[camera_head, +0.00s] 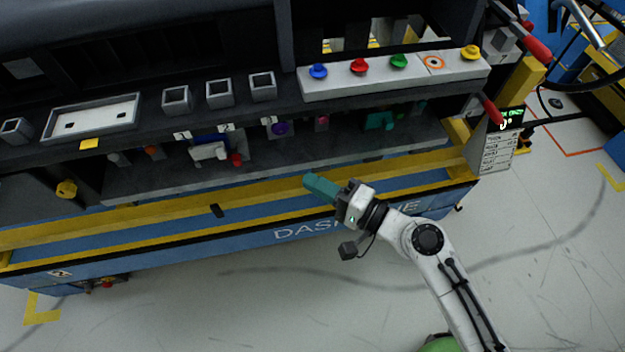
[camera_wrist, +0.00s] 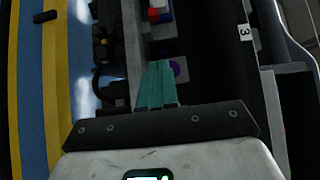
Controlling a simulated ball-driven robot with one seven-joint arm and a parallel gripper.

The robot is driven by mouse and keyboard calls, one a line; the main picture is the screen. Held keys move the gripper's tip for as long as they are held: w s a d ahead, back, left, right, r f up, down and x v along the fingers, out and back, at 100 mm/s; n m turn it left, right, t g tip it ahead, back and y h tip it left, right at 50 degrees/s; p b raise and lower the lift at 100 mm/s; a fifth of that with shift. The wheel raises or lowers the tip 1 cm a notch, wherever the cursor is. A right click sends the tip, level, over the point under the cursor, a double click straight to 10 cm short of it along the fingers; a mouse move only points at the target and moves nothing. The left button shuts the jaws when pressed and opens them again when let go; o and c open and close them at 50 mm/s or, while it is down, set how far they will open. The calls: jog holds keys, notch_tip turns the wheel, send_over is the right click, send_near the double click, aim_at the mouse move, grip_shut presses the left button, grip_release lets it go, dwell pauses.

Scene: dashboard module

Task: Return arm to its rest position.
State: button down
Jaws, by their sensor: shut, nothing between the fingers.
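My white arm reaches in from the lower right of the head view. My gripper (camera_head: 320,188) has teal fingers, held together, in front of the yellow rail of the dashboard bench. It also shows in the wrist view (camera_wrist: 158,68), with the fingers side by side and nothing between them. In the wrist view the fingers point towards the lower shelf, and a purple knob (camera_wrist: 177,68) shows just beside their tips. I cannot tell the distance between them.
The lower shelf (camera_head: 350,148) holds small parts, including a purple one (camera_head: 279,129) and a green one (camera_head: 380,121). Above it a white button panel (camera_head: 400,72) carries coloured buttons. A display box (camera_head: 497,145) stands at the right. The floor (camera_head: 270,300) in front is clear.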

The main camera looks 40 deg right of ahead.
dwell(0.4)
jog(key=s+a+f+n+g+y+p, duration=0.15)
jog(key=s+a+f+n+g, duration=0.3)
jog(key=f+n+g, duration=0.45)
jog(key=s+d+f+n+g+h, duration=0.1)
jog(key=s+d+n+g+h, duration=0.4)
jog(key=s, duration=0.6)
jog(key=d+g+h, duration=0.1)
jog(key=d+g, duration=0.1)
jog(key=d, duration=0.1)
jog(key=shift+d+n+p, duration=0.15)
jog(key=shift+n+p, duration=0.15)
jog(key=shift+s, duration=0.1)
